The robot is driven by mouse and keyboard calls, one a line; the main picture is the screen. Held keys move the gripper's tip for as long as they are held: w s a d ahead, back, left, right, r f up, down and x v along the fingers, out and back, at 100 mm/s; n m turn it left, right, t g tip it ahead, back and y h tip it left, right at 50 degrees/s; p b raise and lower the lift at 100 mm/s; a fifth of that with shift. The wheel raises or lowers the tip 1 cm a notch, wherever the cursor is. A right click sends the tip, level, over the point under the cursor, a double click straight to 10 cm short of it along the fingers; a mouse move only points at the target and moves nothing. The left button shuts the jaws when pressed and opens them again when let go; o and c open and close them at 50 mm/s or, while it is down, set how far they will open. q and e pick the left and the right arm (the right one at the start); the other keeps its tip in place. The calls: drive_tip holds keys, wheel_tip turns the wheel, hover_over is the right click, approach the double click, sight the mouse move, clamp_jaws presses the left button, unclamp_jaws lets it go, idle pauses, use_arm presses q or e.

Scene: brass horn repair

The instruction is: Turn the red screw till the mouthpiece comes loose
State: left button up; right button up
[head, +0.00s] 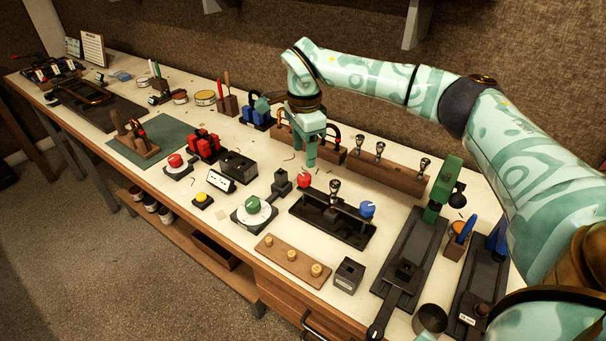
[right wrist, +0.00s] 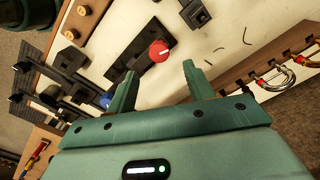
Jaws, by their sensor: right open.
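The red screw (head: 304,180) is a round red knob at the left end of a black clamp stand (head: 345,236) in the middle of the bench. In the right wrist view the red screw (right wrist: 159,51) shows just beyond my fingertips. A metal mouthpiece (head: 335,187) stands upright in the middle of the clamp, and a blue knob (head: 367,209) is at its right end. My right gripper (head: 311,162) is open and empty, pointing down, behind the red screw in the head view. In the right wrist view its two fingers (right wrist: 158,74) are spread apart, not touching the knob. My left gripper is out of view.
A wooden rack with several mouthpieces (head: 388,174) stands to the right behind the clamp. A green knob on a white dial (head: 253,206) stands left of it. A wooden block with pegs (head: 292,262) lies in front. Another red knob (head: 175,160) is farther left.

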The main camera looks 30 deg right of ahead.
sight(304, 176)
wheel_tip(304, 176, down, 7)
drive_tip(key=shift+f+b, duration=0.15)
drive_tip(key=shift+b, duration=0.45)
drive_tip(key=shift+s, duration=0.1)
drive_tip(key=c, duration=1)
